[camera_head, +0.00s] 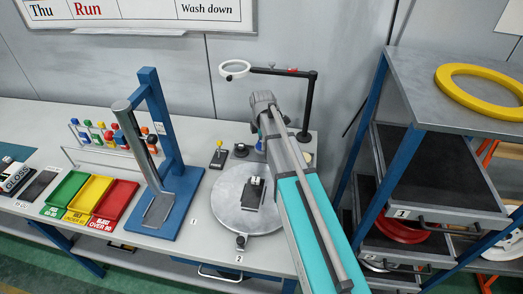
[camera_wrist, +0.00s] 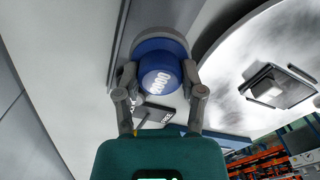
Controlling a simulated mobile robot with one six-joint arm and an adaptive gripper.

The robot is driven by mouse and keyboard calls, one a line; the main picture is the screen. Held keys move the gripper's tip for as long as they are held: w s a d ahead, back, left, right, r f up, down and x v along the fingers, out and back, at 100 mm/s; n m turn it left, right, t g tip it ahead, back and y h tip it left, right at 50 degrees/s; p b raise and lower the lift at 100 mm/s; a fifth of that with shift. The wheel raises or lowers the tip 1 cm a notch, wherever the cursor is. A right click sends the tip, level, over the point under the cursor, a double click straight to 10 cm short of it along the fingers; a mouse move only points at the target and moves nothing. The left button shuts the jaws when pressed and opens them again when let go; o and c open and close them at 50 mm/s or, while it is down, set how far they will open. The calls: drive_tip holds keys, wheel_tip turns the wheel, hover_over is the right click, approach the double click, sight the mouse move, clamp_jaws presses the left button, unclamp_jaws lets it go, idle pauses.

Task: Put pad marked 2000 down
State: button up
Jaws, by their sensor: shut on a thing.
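The blue pad marked 2000 (camera_wrist: 160,80) is a round blue knob with a paler grey disc at its far side, seen in the wrist view. My gripper (camera_wrist: 160,72) is shut on it, one finger on each side. I cannot tell whether the pad touches the surface beyond it. In the head view my arm covers most of the gripper and pad, at the right side of the bench behind the round grey turntable (camera_head: 228,205).
A dark block with a pale top (camera_head: 255,190) sits on the turntable. A magnifier on a black stand (camera_head: 308,100) rises close behind my arm. A blue press-like stand (camera_head: 180,195), coloured trays (camera_head: 115,205) and small bottles are left. A shelf rack (camera_head: 400,75) stands right.

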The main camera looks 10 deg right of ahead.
drive_tip(key=shift+f, duration=0.1)
drive_tip(key=shift+w+a+f+b, duration=0.1)
drive_tip(key=shift+w+f+b, duration=0.25)
drive_tip(key=shift+f+b, duration=1.6)
drive_tip(key=shift+b, duration=0.05)
drive_tip(key=shift+f, duration=0.1)
drive_tip(key=o, duration=1.1)
drive_tip(key=shift+r, duration=0.2)
wheel_tip(320, 180, up, 12)
drive_tip(key=p, duration=1.2)
